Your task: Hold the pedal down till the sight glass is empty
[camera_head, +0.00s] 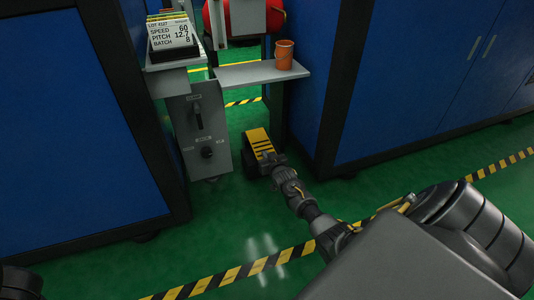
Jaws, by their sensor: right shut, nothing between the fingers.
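The pedal (259,142) is a yellow plate with black stripes on a dark base, low on the green floor beside the grey panel. My right gripper (274,161) is shut and empty, with its tips at the near right edge of the pedal, over or against it. I cannot tell whether it presses the pedal or how far down the pedal is. I cannot make out a sight glass in this view. My left gripper is not in view.
A grey panel (196,128) with a lever and knob stands left of the pedal. An orange cup (284,54) sits on a grey shelf (238,75) above. A sign (172,34) reads speed, pitch, batch. Blue cabinets (65,120) (425,80) flank the gap. Striped tape (225,278) crosses the floor.

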